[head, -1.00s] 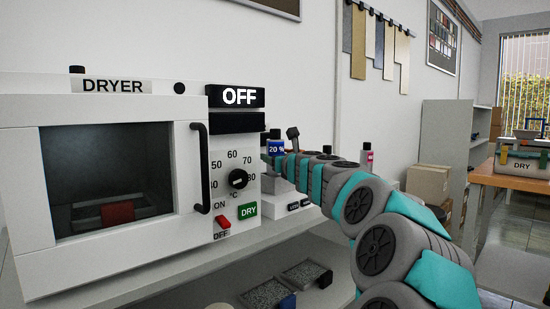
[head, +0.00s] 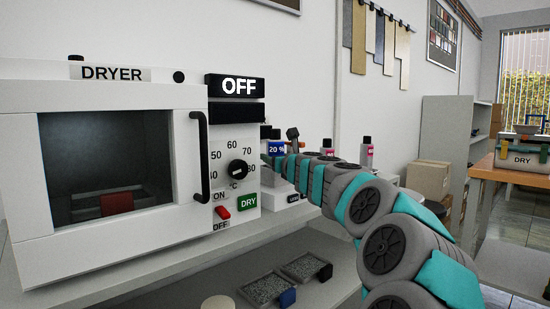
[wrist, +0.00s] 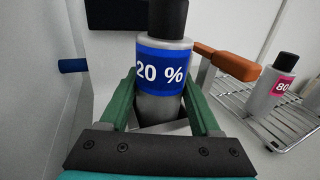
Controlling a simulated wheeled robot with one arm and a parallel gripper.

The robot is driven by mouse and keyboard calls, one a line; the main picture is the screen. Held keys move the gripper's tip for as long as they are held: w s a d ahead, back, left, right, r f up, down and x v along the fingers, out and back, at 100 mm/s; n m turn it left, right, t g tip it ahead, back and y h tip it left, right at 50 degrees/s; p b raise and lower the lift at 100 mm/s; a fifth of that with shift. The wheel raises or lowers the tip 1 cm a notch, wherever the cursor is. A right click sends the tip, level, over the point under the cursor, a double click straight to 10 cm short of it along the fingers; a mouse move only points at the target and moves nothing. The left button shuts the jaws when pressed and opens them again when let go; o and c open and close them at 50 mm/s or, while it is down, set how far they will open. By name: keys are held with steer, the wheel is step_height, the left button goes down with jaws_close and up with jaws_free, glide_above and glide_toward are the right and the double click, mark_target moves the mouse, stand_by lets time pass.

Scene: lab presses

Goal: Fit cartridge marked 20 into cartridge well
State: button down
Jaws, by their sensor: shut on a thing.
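The cartridge marked 20 % (wrist: 164,75) is a grey bottle with a blue label and black cap, upright in the wrist view. My gripper (wrist: 164,105) is shut on it, with green fingers on both sides. A light grey block (wrist: 178,127) shows around the cartridge's foot; I cannot tell whether the foot is in a well there or just above it. In the head view the cartridge (head: 276,147) is small, right of the dryer, and the well is hidden behind my arm.
An orange-brown lever (wrist: 226,60) sticks out close right of the cartridge. A bottle marked 80 (wrist: 268,96) stands on a wire rack (wrist: 290,125) further right. The dryer (head: 110,250) stands left.

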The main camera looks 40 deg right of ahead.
steer(key=shift+f+b, duration=0.55)
steer(key=shift+f, duration=0.35)
jaws_free()
steer(key=shift+v, duration=4)
steer(key=shift+w, duration=0.1)
